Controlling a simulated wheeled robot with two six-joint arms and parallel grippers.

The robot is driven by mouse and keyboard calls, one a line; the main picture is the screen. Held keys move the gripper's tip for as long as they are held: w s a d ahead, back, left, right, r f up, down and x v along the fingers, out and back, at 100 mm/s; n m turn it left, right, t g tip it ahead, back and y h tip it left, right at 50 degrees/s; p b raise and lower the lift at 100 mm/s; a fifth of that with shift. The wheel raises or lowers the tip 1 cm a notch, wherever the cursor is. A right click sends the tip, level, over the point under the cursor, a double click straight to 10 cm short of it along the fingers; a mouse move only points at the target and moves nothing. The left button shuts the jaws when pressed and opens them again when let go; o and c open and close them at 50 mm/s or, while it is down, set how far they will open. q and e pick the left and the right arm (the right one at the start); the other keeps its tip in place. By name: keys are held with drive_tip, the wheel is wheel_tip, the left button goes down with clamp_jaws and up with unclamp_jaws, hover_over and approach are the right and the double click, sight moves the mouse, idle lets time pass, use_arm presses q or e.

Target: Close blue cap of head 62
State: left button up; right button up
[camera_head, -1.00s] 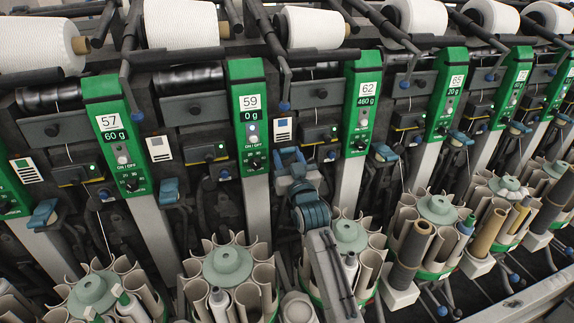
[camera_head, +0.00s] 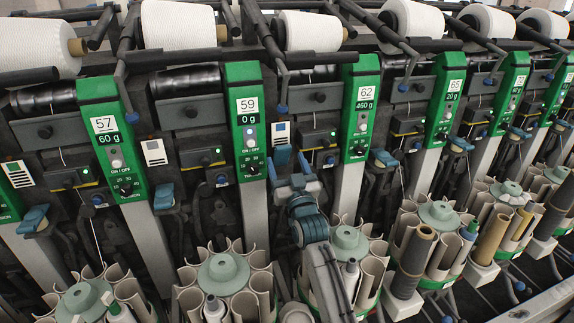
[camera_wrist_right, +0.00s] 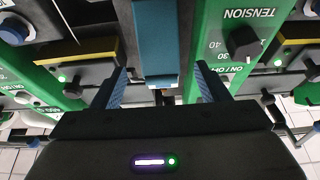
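Head 62 is the green panel (camera_head: 362,105) reading 460 g, right of centre in the head view. My right gripper (camera_head: 293,158) is in front of the machine, just left of that panel and right of the head 59 panel (camera_head: 247,120). In the right wrist view its two blue-padded fingers (camera_wrist_right: 158,88) are apart, with nothing gripped. A blue cap (camera_wrist_right: 155,35) shows as a long blue strip between and beyond the fingertips. I cannot tell whether they touch it. In the head view my gripper hides most of this spot. My left gripper is not in view.
A green panel with a TENSION knob (camera_wrist_right: 243,43) is close to the right finger in the wrist view. Below the gripper are round tube magazines (camera_head: 222,272). Other blue caps (camera_head: 165,193) sit left along the row. White yarn cones (camera_head: 310,32) line the top.

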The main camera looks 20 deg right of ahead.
drive_tip(key=shift+f, duration=0.15)
drive_tip(key=shift+s+f, duration=0.2)
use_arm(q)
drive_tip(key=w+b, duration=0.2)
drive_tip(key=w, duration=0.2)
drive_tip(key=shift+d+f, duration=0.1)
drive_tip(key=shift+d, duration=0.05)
use_arm(e)
drive_tip(key=v, duration=0.6)
drive_tip(key=shift+s, duration=0.45)
